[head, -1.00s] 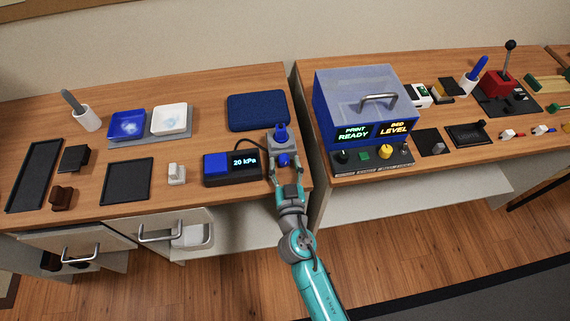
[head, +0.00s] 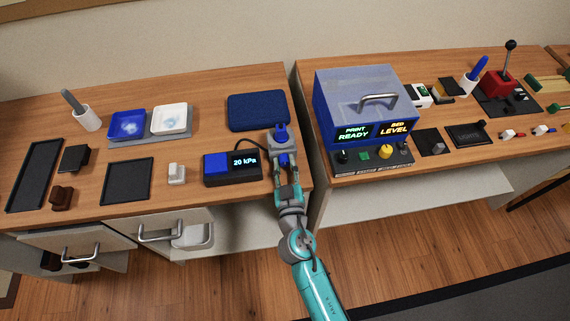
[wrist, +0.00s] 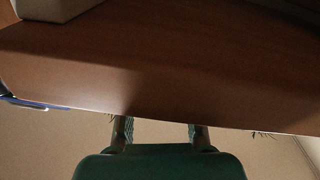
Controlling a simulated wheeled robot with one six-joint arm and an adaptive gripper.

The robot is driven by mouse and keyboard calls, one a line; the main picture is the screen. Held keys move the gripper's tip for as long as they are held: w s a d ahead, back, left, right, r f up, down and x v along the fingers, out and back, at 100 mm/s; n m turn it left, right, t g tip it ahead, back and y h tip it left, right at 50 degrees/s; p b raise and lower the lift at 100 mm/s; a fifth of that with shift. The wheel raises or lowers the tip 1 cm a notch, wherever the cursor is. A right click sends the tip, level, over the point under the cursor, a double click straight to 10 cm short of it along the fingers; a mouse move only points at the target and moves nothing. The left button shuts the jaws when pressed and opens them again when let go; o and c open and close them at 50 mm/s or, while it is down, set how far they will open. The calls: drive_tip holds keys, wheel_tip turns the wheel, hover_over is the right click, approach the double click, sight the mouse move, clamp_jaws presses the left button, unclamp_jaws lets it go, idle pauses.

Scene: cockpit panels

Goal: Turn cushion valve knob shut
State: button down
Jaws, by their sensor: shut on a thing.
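The cushion valve is a grey block (head: 273,146) with a blue top (head: 281,130) at the right end of the left bench in the head view. Its blue knob (head: 284,158) faces the front, partly covered by my fingers. My gripper (head: 285,163) reaches in from the front with one finger on each side of the knob and is shut on it. In the wrist view my gripper (wrist: 161,128) shows two separated fingers, and the knob is not visible there. A black and blue gauge box (head: 219,180) left of the valve reads 20 kPa. A dark blue cushion (head: 257,110) lies behind.
A blue printer box (head: 335,105) stands on the right bench, across a narrow gap from the valve. A white block (head: 176,173) and a black tray (head: 128,181) lie farther left. Drawers with handles (head: 160,236) stick out below the left bench.

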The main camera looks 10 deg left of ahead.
drive_tip(key=c, duration=0.8)
unclamp_jaws()
drive_tip(key=v, duration=1.2)
drive_tip(key=shift+f, duration=0.15)
